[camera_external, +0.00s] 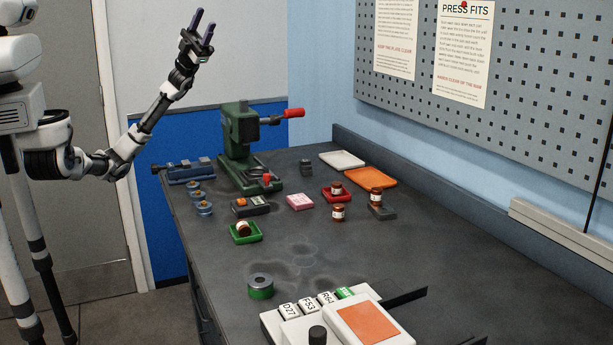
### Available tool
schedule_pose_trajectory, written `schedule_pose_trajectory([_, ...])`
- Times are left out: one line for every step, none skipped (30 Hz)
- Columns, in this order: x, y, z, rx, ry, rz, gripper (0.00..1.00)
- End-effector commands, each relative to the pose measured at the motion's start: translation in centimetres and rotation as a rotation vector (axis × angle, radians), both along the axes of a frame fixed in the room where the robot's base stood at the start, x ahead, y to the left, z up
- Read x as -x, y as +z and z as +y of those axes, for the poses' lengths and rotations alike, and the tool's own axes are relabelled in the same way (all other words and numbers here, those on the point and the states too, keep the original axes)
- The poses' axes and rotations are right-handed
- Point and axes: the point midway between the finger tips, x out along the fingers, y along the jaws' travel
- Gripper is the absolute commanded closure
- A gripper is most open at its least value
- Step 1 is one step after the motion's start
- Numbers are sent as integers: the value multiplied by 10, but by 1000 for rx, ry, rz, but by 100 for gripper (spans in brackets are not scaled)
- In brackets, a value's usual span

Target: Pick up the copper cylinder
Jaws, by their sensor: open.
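My gripper (204,22) is raised high at the upper left, with its two dark fingers pointing up and apart. It is open and empty, well above and away from everything on the bench. No single piece shows clearly as the copper cylinder. Small brown, white-labelled cylinders stand farther right: one in a red tray (336,188), one on a grey block (376,195), one on the bench (338,213). Another lies in a green tray (243,229).
A green press (238,150) with a red handle stands at the back left, beside a blue vise-like tool (190,172). A grey-topped green round piece (261,287) and a white labelled device (362,325) stand in front. The middle of the dark bench (330,255) is mostly clear.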

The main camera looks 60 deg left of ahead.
Motion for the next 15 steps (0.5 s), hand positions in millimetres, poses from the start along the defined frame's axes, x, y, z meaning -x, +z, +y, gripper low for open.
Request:
schedule_pose_trajectory([-8,-3,-5,-27,-5,21,48])
schedule_pose_trajectory([-12,-7,-9,-41,-10,32,48])
schedule_pose_trajectory([-19,-12,-12,-59,-14,47,48])
schedule_pose_trajectory([-23,-15,-16,-73,-17,58,48])
schedule_pose_trajectory([-29,-18,-20,-88,-20,69,48])
schedule_pose_trajectory([-36,-21,-27,-108,-25,85,48])
schedule_pose_trajectory([-42,-21,-34,-123,-26,94,48])
schedule_pose_trajectory([-48,-21,-40,-135,-26,103,48])
schedule_pose_trajectory([-56,-19,-50,-150,-23,109,48])
schedule_pose_trajectory([-61,-15,-59,-159,-21,111,48])
schedule_pose_trajectory([-66,-10,-69,-166,-16,110,48])
schedule_pose_trajectory([-71,-3,-80,-172,-10,108,48])
schedule_pose_trajectory([-75,2,-87,-175,-3,105,48])
schedule_pose_trajectory([-77,8,-95,-178,1,101,48])
schedule_pose_trajectory([-81,17,-106,-180,8,96,48])
